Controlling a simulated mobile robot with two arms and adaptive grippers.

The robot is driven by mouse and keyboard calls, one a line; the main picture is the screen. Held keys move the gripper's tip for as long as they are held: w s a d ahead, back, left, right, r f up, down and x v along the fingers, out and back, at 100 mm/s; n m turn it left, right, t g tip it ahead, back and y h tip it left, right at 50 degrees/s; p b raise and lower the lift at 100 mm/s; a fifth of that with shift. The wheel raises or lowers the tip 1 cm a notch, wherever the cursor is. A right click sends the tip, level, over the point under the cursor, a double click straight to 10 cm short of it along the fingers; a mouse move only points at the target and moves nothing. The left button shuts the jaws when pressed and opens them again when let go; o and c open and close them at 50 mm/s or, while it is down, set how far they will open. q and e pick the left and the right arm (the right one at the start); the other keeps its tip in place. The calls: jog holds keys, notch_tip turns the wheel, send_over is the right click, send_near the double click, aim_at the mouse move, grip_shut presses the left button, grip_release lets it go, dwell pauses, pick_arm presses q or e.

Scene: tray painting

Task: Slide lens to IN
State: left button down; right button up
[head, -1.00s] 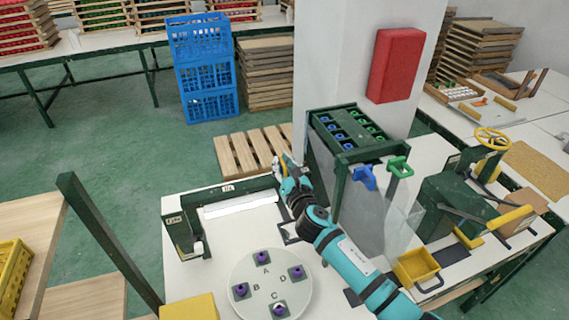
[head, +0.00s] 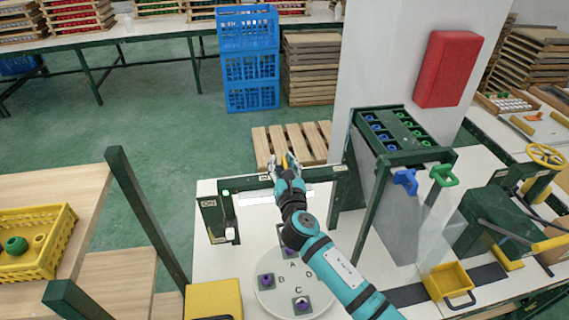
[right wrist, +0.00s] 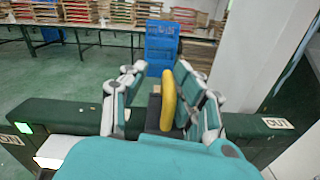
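The dark green rail (head: 250,183) with the lens slider spans the back of the white workbench. A yellow upright handle (right wrist: 168,100) stands at the rail between the fingers of my right gripper (head: 283,166). In the right wrist view my right gripper (right wrist: 158,95) is open; the handle is close to its right finger, with a gap to the left finger. The lens itself is hidden behind the gripper and arm. A green light (right wrist: 22,127) glows at the rail's left end; it also shows in the head view (head: 226,193). My left gripper is not in view.
A white turntable (head: 268,296) with purple-topped holders lies in front, partly behind my right arm. A green rack (head: 392,133) with blue and green handles stands right. A yellow crate (head: 38,243) is left. A pallet (head: 290,142) lies on the floor beyond.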

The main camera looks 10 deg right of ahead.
jog(key=shift+d+f, duration=0.1)
jog(key=shift+f, duration=0.2)
jog(key=shift+s+f, duration=0.3)
jog(key=shift+s, duration=0.1)
jog(key=s+r, duration=0.1)
jog(key=s, duration=1)
jog(key=shift+s, duration=0.2)
jog(key=shift+w, duration=0.15)
